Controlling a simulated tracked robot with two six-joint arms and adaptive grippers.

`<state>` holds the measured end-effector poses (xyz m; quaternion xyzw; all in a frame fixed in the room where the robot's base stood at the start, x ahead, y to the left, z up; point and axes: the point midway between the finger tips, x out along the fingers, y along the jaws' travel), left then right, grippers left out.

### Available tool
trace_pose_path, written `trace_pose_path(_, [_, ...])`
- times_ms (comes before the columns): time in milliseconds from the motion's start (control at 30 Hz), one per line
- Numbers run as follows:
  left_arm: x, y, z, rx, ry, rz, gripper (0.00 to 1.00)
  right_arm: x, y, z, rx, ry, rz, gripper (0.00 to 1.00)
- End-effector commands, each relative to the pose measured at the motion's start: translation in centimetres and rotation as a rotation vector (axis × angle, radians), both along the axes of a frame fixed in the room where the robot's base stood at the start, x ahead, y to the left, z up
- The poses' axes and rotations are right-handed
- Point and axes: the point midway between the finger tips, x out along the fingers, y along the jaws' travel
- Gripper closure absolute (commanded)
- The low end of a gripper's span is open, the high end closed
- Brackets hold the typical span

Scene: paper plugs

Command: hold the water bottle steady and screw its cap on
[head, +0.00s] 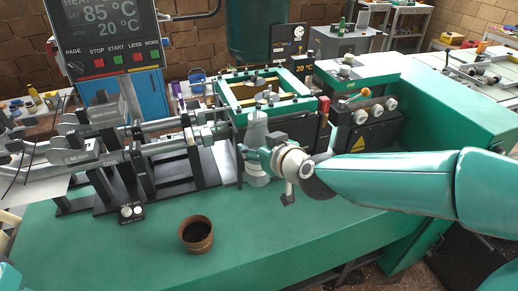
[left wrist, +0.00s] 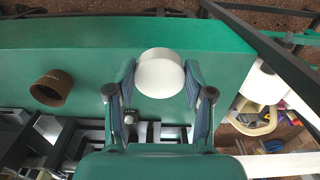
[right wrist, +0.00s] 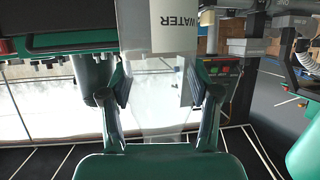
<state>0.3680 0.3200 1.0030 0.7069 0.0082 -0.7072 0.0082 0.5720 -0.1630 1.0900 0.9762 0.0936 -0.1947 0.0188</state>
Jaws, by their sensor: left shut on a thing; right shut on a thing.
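The water bottle (head: 257,130) is translucent and pale, standing about upright at the front of the green-framed machine. My right gripper (head: 262,158) is shut around it. In the right wrist view the bottle (right wrist: 158,95) sits between both finger pads of my right gripper (right wrist: 158,88), with a white WATER label (right wrist: 174,28) at the top. In the left wrist view my left gripper (left wrist: 160,85) is shut on a white round cap (left wrist: 160,72), away from the bottle, above the green bench. The bottle's mouth cannot be made out clearly.
A brown cup (head: 196,234) stands on the green bench (head: 130,255) front. Left of the bottle are metal rods and black stands (head: 140,175) of a machine. The control screen (head: 108,35) hangs at upper left. The bench front right of the cup is clear.

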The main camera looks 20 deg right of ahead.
Motion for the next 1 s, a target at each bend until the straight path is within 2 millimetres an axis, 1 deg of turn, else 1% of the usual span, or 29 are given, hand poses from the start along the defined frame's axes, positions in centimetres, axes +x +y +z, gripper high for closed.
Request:
trace_pose_path(233, [0.0,0.0,-0.04,0.0,0.0,0.0,0.58,0.01,0.0,0.0,0.0,-0.001,0.0,0.8])
trace_pose_path(267, [0.0,0.0,-0.05,0.0,0.0,0.0,0.58,0.01,-0.01,0.0,0.0,-0.001,0.0,0.43])
trace_pose_path(300, [0.0,0.0,-0.04,0.0,0.0,0.0,0.58,0.02,0.0,-0.01,0.0,-0.001,0.0,0.5])
trace_pose_path(567, [0.0,0.01,-0.04,0.0,0.0,0.0,0.58,0.02,0.0,-0.02,0.0,-0.001,0.0,0.93])
trace_pose_path(600, [-0.01,0.01,-0.04,0.0,0.0,0.0,0.58,0.02,0.0,-0.02,0.0,-0.001,0.0,1.0])
trace_pose_path(1000, [-0.07,0.07,-0.03,0.0,0.0,0.002,0.58,0.05,0.1,-0.02,0.001,-0.001,0.001,1.0])
